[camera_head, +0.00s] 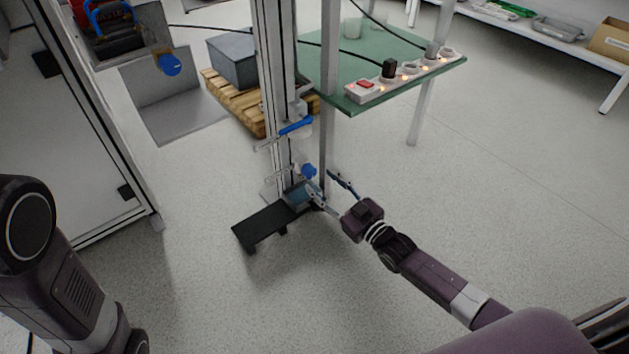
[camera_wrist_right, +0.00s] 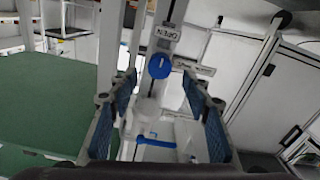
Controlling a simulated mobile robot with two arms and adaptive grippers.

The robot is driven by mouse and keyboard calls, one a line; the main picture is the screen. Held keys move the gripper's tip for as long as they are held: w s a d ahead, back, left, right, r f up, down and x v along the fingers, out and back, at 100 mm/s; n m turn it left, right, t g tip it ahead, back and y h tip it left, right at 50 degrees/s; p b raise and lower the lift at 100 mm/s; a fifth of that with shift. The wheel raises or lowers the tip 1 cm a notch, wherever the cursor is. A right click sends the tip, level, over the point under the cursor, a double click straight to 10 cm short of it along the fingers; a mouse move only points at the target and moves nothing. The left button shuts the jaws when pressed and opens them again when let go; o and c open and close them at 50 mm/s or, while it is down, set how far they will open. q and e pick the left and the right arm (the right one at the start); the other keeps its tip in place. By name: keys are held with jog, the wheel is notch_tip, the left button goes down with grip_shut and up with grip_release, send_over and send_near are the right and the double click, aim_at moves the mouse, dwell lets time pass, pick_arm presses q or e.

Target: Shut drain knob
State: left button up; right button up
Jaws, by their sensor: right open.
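A round blue knob (camera_head: 308,170) is low on the metal column, and it shows in the right wrist view (camera_wrist_right: 159,66) below a label that seems to read OPEN. I take it as the drain knob. My right gripper (camera_head: 322,183) is open close to the knob. In the right wrist view the blue-padded fingers (camera_wrist_right: 157,95) stand apart, and the knob shows between them, farther off; no contact shows. A blue lever handle (camera_head: 295,127) is higher on the column. My left gripper is out of view.
A black platform (camera_head: 262,224) sits at the column's foot. A green table (camera_head: 345,65) with a power strip (camera_head: 385,82) stands behind and right. A grey bin (camera_head: 232,60) rests on a wooden pallet (camera_head: 225,92). The floor to the right is clear.

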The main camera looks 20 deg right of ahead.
aim_at(312, 173)
jog(key=shift+b+x, duration=0.85)
jog(key=shift+x, duration=1.05)
jog(key=shift+c, duration=0.4)
jog(key=c, duration=1.1)
